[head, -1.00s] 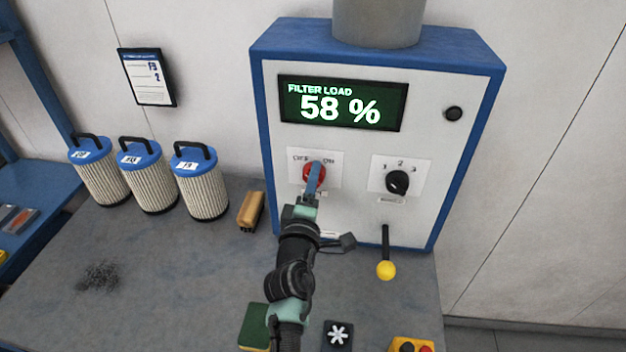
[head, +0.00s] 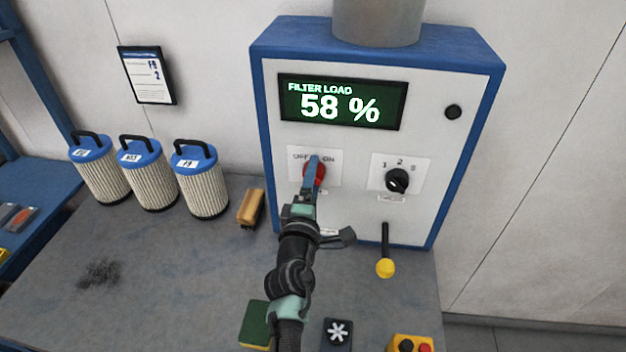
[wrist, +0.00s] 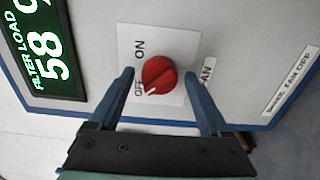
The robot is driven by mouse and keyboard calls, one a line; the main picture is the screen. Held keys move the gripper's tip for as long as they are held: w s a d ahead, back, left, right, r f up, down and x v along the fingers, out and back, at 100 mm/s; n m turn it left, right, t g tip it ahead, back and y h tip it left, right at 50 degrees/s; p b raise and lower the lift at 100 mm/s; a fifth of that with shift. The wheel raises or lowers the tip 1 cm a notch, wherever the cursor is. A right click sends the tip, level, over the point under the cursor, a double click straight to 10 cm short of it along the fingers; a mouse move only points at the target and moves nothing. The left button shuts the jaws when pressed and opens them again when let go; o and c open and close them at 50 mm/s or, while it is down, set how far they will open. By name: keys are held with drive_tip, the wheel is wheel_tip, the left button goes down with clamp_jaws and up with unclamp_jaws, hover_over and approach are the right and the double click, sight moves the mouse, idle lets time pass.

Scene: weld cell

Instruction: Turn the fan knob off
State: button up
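The fan knob (wrist: 160,73) is a red dial on a white plate marked OFF and ON, with FAN below it. In the wrist view its white mark points to the OFF side. In the head view the knob (head: 321,174) is partly hidden behind my gripper (head: 313,165). My gripper (wrist: 160,78) is open, its two blue fingers on either side of the knob. A gap shows between each finger and the knob in the wrist view.
The control box has a FILTER LOAD display (head: 343,103) reading 58 % and a black selector dial (head: 397,181). A yellow-ended lever (head: 385,267) hangs below. Several filter cartridges (head: 200,190) and a wooden-backed brush (head: 251,208) stand left on the bench (head: 180,290).

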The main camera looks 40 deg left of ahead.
idle(0.3)
drive_tip(key=p+v, duration=0.5)
drive_tip(key=v, duration=0.8)
idle(0.4)
drive_tip(key=w+d+r+m+t+h+b, duration=0.1)
drive_tip(key=w+d+r+m+t+h, duration=0.15)
drive_tip(key=d+r+m, duration=0.4)
drive_tip(key=w+d+r+m+t+h+b, duration=0.1)
drive_tip(key=w+d+r+m+t, duration=0.2)
drive_tip(key=r, duration=0.7)
drive_tip(key=w+d+r+m+t+h+b, duration=0.1)
drive_tip(key=w+d+r+m+h, duration=0.25)
drive_tip(key=r, duration=0.55)
drive_tip(key=s+d+r+m+t+h, duration=0.1)
drive_tip(key=s+d+r+m+t, duration=0.1)
drive_tip(key=s+d+r+m, duration=0.2)
drive_tip(key=s+d+r+m+t+b, duration=0.1)
drive_tip(key=s+d+r+m, duration=0.2)
drive_tip(key=d+r, duration=0.3)
drive_tip(key=s+d+r+m+t+h+b, duration=0.1)
drive_tip(key=s+d+r+m, duration=0.3)
drive_tip(key=r, duration=0.8)
drive_tip(key=shift+s+d+r+m+t+h, duration=0.3)
drive_tip(key=shift+s+d+t, duration=0.2)
drive_tip(key=shift+t, duration=0.35)
